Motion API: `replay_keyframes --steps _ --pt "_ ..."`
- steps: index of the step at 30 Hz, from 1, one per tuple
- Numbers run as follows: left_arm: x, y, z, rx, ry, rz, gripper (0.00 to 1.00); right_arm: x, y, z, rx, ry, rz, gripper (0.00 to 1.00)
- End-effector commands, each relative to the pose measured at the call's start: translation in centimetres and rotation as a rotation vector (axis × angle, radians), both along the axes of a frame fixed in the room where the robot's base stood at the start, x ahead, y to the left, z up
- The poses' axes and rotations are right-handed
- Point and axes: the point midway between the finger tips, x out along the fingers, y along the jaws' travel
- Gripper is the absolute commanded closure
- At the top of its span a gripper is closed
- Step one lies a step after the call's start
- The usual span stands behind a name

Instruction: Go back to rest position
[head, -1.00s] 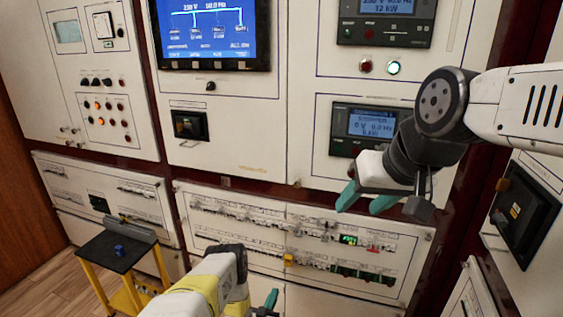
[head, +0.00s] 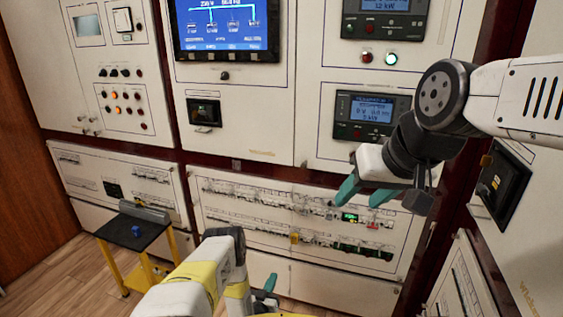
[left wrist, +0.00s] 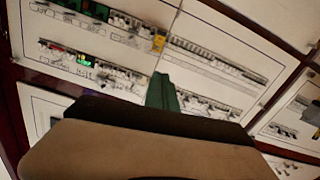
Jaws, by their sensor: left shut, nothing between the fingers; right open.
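My left gripper (head: 268,290) is low in the head view, with its green fingers in front of the panel below the breaker rows. In the left wrist view its green fingers (left wrist: 163,92) are together and hold nothing. My right gripper (head: 365,192) is raised at the right of the head view. Its green fingers are apart, with nothing between them, in front of the breaker panel (head: 215,225). The breaker panel has two rows of breakers and a small green-lit display. It also shows in the left wrist view, with a yellow breaker (left wrist: 158,43).
Cabinets with screens and meters fill the wall. A black switch box (head: 503,187) is close to my right arm. Wood floor (head: 60,270) is clear at lower left.

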Motion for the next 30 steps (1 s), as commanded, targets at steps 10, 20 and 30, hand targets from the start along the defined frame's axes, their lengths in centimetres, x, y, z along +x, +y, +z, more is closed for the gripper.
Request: replay_keyframes --steps 10,20,30 --pt "6.3 1.0 4.9 0.054 0.052 0.006 1.00 0.0 0.0 0.0 0.000 0.000 0.000 0.49" --pt "14.7 3.5 16.7 0.141 0.174 0.035 1.00 0.0 0.0 0.0 0.000 0.000 0.000 0.49" --pt "16.2 6.8 33.4 0.205 0.354 0.081 1.00 0.0 0.0 0.0 0.000 0.000 0.000 0.49"
